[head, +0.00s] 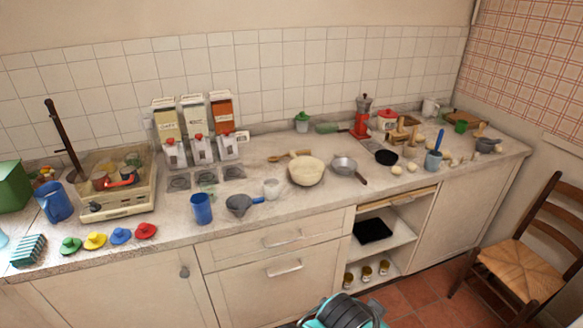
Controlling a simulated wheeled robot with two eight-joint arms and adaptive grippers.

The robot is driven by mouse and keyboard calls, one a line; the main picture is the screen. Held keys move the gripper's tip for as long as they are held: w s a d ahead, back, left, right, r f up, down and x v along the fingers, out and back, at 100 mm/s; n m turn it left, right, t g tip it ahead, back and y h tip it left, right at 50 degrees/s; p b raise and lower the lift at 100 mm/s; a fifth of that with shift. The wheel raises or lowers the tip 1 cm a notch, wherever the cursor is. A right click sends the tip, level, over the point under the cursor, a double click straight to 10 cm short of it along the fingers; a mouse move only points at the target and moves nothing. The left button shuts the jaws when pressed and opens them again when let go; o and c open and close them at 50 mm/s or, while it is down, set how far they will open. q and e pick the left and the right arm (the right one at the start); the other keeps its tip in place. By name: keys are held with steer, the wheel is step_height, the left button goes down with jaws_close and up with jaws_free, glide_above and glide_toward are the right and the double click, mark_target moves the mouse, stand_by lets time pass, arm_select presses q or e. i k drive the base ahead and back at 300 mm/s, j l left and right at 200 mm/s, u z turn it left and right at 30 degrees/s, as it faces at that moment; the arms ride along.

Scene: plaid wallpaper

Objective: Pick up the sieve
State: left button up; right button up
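I cannot tell for certain which thing is the sieve. A small round grey metal bowl with a handle (344,163) lies on the counter right of the wide pale bowl, its handle pointing to the front right. A dark grey cone-shaped bowl with a short blue handle (239,204) lies near the counter's front edge, right of a blue cup. The mesh is too small to make out on either. Neither of my grippers can be made out in the head view, and nothing touches these two things.
The wide pale bowl (306,171), blue cup (201,209) and small white cup (271,188) stand close by. Coloured lids (96,240) line the left front. Open shelves (392,222) are below, and a wooden chair (527,262) is at right.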

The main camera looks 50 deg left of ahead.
mark_target(344, 166)
steer(key=u, duration=1.35)
